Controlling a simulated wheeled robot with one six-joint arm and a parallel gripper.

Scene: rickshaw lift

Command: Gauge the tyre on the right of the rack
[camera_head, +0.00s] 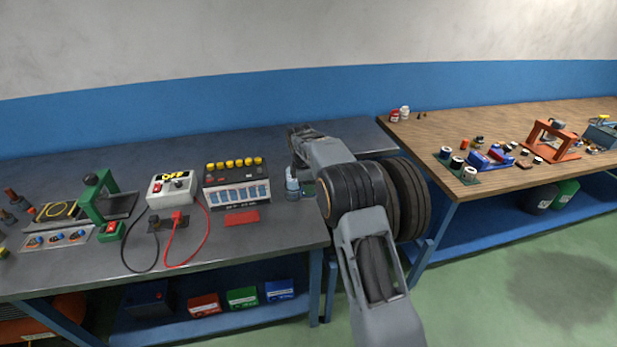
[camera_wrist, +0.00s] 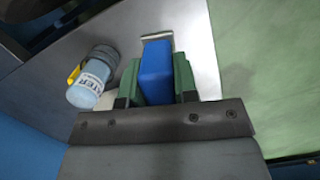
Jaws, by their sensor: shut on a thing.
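I cannot tell whether this is the tyre gauge. In the head view the jaws are mostly hidden near the grey bench's right end, left of the tyres.
A bottle (camera_head: 292,183) stands on the grey bench (camera_head: 265,245) by my gripper; it also shows beside the jaws in the wrist view (camera_wrist: 88,88). A charger box (camera_head: 170,190) and button panel (camera_head: 236,183) are further left. A wooden bench (camera_head: 430,140) stands right; the green floor (camera_head: 480,300) is clear.

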